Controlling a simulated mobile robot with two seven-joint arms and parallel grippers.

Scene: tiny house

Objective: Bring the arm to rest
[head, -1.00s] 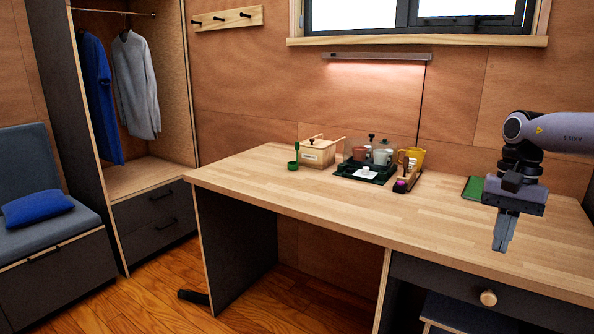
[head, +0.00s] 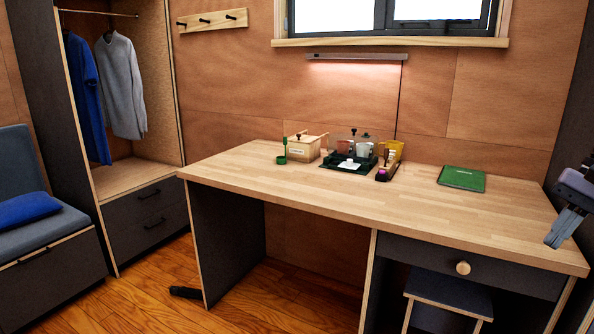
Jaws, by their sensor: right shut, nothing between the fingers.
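My right gripper (head: 563,227) is at the right edge of the head view, beside the right end of the wooden desk (head: 300,197). Its fingers are shut with nothing between them and point down and to the left. Only the gripper end shows; the rest of my right arm is out of the picture. My left gripper is not in view.
A green book (head: 461,178) lies on the desk's right part. A wooden box (head: 302,147), a dark tray (head: 335,166) with cups and a small dark holder (head: 384,172) stand at the back. The desk's front is clear. A stool (head: 447,292) stands under the drawer.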

